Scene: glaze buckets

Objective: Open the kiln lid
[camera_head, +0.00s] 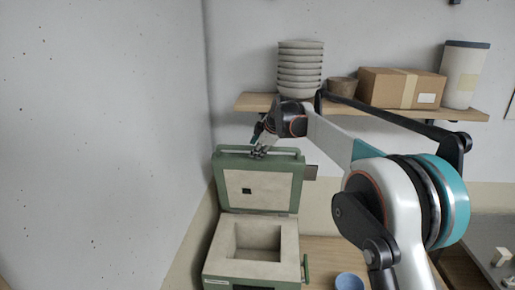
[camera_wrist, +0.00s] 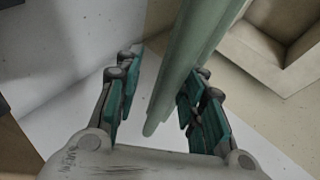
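The green kiln (camera_head: 248,277) stands on the wooden table, with its square pale chamber open to view. Its lid (camera_head: 262,187) is raised nearly upright at the back of the body, its pale inner face toward the head camera. My gripper (camera_head: 258,152) is at the lid's top edge, by the green handle bar (camera_head: 285,151). In the wrist view, a long green bar (camera_wrist: 185,65) runs between the two spread teal-padded fingers of my gripper (camera_wrist: 162,72). The bar is nearer the right finger; a gap shows on the left. Whether it touches the right finger is unclear.
A wooden shelf (camera_head: 352,109) above holds stacked bowls (camera_head: 300,68), a small pot, a cardboard box (camera_head: 400,88) and a tall pale container (camera_head: 464,75). A blue bowl (camera_head: 349,281) sits right of the kiln. A wall is close on the left.

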